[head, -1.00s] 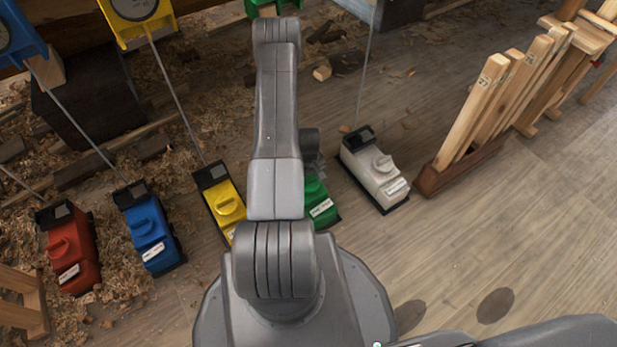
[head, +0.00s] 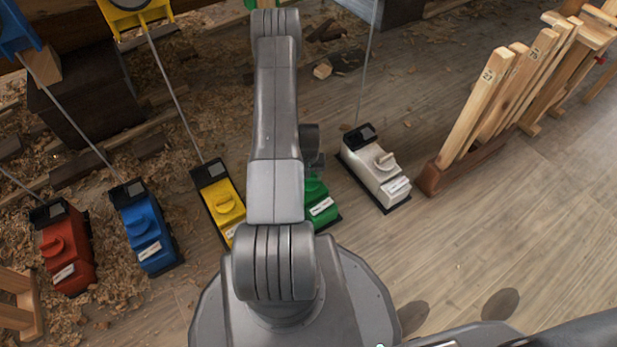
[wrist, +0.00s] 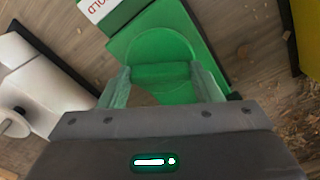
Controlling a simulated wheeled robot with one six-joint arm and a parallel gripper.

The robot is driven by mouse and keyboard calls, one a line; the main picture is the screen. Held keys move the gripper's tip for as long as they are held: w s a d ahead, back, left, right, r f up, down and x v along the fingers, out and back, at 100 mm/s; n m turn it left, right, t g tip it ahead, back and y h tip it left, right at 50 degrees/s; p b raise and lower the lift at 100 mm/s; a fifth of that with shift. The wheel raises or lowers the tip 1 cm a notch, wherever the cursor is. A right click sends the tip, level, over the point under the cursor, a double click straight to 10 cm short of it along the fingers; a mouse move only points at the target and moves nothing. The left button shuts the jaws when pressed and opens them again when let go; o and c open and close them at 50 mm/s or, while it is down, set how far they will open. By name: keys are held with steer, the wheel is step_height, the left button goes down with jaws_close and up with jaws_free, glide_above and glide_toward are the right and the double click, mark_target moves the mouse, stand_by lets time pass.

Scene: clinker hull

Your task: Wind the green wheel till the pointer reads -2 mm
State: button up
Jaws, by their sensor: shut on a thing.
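The green wheel (wrist: 160,74) is a round knob with a raised grip bar on the green winder box (wrist: 197,28). In the wrist view my gripper (wrist: 163,84) has one finger on each side of the bar and is shut on it. In the head view the green box (head: 318,204) shows only partly, because my arm hides its left side and the wheel. No pointer or scale can be read in either view.
A white box (head: 377,172) stands right of the green one, a yellow box (head: 220,199) left, then blue (head: 146,232) and red (head: 66,247). A rack of wooden slats (head: 486,104) stands at right.

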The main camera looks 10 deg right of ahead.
steer(key=m+b, duration=0.1)
steer(key=m, duration=0.2)
steer(key=shift+m, duration=0.3)
steer(key=shift+w+m+b, duration=0.1)
steer(key=shift+m+b, duration=0.5)
steer(key=shift+m, duration=1.3)
steer(key=o, duration=1)
steer(key=shift+r, duration=0.1)
step_height(320, 180, up, 14)
steer(key=p, duration=0.5)
steer(key=shift+f, duration=0.2)
